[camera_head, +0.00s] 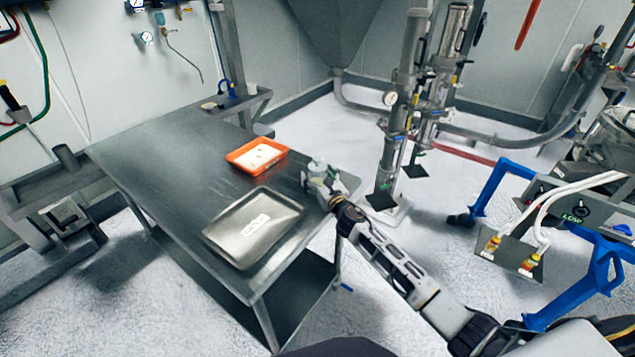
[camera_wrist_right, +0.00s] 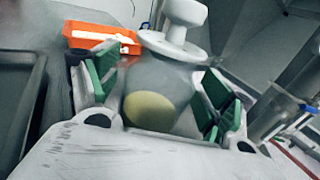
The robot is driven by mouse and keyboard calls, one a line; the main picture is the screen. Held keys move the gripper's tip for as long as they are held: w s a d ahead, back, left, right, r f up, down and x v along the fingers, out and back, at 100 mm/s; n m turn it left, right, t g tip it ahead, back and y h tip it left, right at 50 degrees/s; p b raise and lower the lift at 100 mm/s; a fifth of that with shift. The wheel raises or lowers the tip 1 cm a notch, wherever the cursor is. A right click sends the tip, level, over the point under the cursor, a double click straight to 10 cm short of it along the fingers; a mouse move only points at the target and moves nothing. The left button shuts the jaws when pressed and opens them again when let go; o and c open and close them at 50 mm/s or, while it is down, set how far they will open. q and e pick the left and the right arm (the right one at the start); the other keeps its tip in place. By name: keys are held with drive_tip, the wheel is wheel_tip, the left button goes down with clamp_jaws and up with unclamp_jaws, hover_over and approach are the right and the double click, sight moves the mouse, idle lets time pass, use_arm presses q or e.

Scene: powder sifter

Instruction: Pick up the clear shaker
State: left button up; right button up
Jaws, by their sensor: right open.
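The clear shaker (camera_head: 317,169) stands near the right edge of the metal table, with my right gripper (camera_head: 320,184) at it. In the right wrist view the shaker (camera_wrist_right: 165,88) is a translucent vessel with a white knobbed lid and a yellowish round patch low on its body. It sits between the green-padded fingers of my right gripper (camera_wrist_right: 158,95). The fingers are spread on either side of it; whether either pad touches it is hard to tell. My left gripper is not in view.
On the metal table (camera_head: 180,185), an orange tray (camera_head: 237,163) with white contents lies behind the shaker, and a grey metal tray (camera_head: 290,202) lies front left. Vertical pipes (camera_head: 393,150) stand right of the table. Blue-framed equipment (camera_head: 492,185) is farther right.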

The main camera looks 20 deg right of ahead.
sight(319, 159)
drive_tip(key=shift+c, duration=0.5)
drive_tip(key=c, duration=1.1)
drive_tip(key=shift+r, duration=0.15)
drive_tip(key=shift+r+p, duration=0.45)
drive_tip(key=shift+r, duration=0.75)
wheel_tip(319, 159, up, 6)
drive_tip(key=shift+p, duration=0.85)
drive_tip(key=shift+r, duration=0.5)
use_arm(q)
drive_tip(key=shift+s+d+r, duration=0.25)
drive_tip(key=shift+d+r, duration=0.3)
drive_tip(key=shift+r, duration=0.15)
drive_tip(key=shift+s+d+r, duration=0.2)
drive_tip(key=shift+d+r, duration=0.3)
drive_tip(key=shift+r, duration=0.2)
use_arm(e)
drive_tip(key=shift+r, duration=0.2)
